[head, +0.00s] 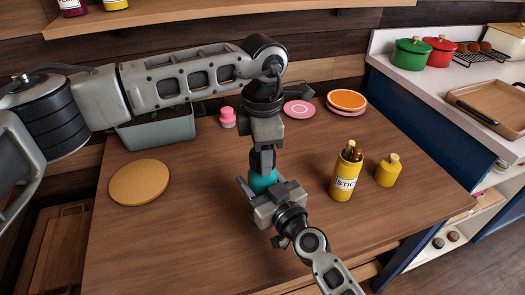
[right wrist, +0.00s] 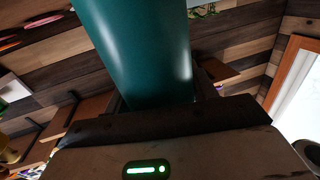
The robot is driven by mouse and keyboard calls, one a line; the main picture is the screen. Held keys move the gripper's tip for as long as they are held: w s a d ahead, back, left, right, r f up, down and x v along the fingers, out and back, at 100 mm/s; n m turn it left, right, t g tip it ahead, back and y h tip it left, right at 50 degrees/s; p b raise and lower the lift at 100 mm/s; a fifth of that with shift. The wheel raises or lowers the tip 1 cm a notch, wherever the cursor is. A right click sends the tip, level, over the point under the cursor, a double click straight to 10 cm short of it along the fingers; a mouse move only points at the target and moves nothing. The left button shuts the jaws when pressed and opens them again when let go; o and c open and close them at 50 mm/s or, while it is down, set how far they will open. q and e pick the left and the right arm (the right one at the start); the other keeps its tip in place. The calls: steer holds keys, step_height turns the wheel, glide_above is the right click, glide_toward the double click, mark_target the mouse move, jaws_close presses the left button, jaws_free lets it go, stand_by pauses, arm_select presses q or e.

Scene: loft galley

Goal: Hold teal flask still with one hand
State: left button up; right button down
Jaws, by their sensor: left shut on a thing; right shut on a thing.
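The teal flask (head: 263,182) stands on the wooden table in the head view, mostly hidden by my grippers. Its smooth teal side fills much of the right wrist view (right wrist: 145,50). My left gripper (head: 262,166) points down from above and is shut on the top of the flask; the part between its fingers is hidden. My right gripper (head: 262,186) reaches in from the front, lower down, and is shut around the flask's body.
A yellow jar of sticks (head: 344,178) and a small yellow bottle (head: 388,170) stand to the right. A round cork mat (head: 139,183) lies left. A grey planter (head: 157,131), pink bottle (head: 227,118), pink disc (head: 299,109) and orange-topped plates (head: 347,101) are behind. The front left tabletop is clear.

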arm_select(q)
steer(key=o, duration=1.2)
steer(key=shift+c, duration=0.2)
step_height(320, 180, up, 12)
arm_select(e)
steer(key=shift+c, duration=2)
jaws_free()
arm_select(q)
steer(key=shift+f+b, duration=0.7)
arm_select(e)
steer(key=v, duration=1.6)
